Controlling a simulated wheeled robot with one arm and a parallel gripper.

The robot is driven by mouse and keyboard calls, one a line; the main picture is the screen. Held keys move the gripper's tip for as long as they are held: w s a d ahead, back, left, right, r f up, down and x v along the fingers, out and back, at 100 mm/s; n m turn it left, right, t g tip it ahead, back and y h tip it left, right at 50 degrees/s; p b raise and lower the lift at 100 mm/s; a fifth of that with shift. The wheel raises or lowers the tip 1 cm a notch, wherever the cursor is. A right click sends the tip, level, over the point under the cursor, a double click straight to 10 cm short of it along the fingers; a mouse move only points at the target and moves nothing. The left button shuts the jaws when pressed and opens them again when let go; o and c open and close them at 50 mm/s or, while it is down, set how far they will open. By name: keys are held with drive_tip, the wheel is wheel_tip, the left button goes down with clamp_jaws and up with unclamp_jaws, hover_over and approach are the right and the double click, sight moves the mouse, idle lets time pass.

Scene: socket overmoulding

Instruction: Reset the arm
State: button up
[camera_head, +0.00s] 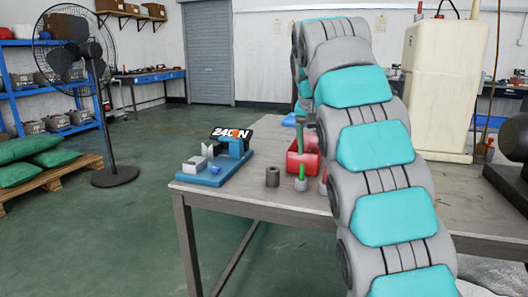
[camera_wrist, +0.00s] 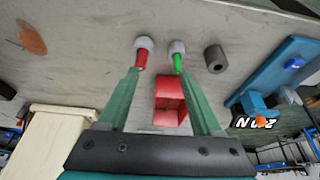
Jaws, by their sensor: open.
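My gripper (camera_wrist: 158,73) is open above the table, with nothing between its two green fingers in the wrist view. The left fingertip appears close to a red-and-grey piece (camera_wrist: 142,54), the right one close to a green-and-grey piece (camera_wrist: 178,56); I cannot tell if they touch. An open red box (camera_wrist: 171,100) shows between the fingers, further off. In the head view my arm covers most of the gripper. The green piece (camera_head: 300,178) stands before the red box (camera_head: 293,161), and the red piece (camera_head: 323,182) is partly hidden by my arm.
A dark grey hollow cylinder (camera_head: 272,176) stands on the table (camera_head: 262,200). A blue fixture (camera_head: 225,163) with a display sits at the table's left end. A tall cream container (camera_head: 443,85) stands at the back right. A black fan (camera_head: 112,110) stands on the floor left.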

drive_tip(key=s+d+f+n+g, duration=0.1)
drive_tip(key=s+f+g, duration=0.1)
drive_tip(key=s+f, duration=0.7)
drive_tip(key=s+d+f+n+g+y, duration=0.1)
drive_tip(key=s+f, duration=0.8)
drive_tip(key=s, duration=1.1)
drive_tip(key=s+d+f+n+g, duration=0.1)
drive_tip(key=s+f+g, duration=0.2)
drive_tip(key=s+f, duration=0.7)
drive_tip(key=s, duration=0.5)
